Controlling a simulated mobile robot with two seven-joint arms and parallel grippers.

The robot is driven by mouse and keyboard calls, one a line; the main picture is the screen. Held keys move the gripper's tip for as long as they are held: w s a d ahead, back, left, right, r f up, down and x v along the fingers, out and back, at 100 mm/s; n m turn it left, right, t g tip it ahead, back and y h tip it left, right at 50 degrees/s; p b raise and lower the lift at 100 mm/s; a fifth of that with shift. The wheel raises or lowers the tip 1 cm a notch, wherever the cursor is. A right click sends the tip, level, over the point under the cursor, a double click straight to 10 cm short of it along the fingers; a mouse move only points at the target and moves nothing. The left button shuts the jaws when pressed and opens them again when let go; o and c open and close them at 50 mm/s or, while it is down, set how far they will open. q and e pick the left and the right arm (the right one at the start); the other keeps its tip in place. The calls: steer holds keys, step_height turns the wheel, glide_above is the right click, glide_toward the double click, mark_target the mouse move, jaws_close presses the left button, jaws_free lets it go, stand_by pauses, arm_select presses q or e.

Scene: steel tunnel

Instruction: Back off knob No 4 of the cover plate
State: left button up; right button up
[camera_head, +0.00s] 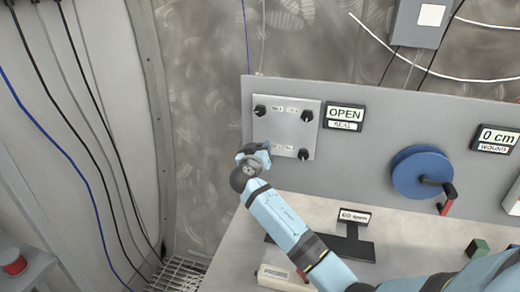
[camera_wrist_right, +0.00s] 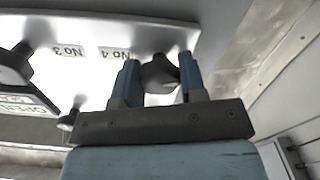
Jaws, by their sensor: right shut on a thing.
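The pale cover plate (camera_head: 283,128) is on the grey panel, with dark knobs at its top left (camera_head: 260,110), top right (camera_head: 307,115) and lower right (camera_head: 304,154). My right gripper (camera_head: 257,150) is at the plate's lower left corner and hides the knob there in the head view. In the right wrist view, its two blue fingers are shut on dark knob No 4 (camera_wrist_right: 159,73), one on each side. The label "No 4" (camera_wrist_right: 115,53) is beside it, and knob No 3 (camera_wrist_right: 14,66) is farther left. My left gripper is not in view.
An "OPEN" sign (camera_head: 345,116) is right of the plate. A blue wheel with a crank (camera_head: 420,170) and a "0 cm" display (camera_head: 495,139) are farther right.

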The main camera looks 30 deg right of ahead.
steer(key=n, duration=0.3)
steer(key=n+p, duration=0.1)
steer(key=n, duration=0.2)
steer(key=shift+n, duration=0.4)
steer(key=n+p, duration=0.1)
steer(key=n, duration=0.3)
steer(key=shift+p, duration=0.4)
steer(key=shift+n+p, duration=0.4)
steer(key=shift+n, duration=0.8)
steer(key=o, duration=0.9)
steer(key=shift+a, duration=0.1)
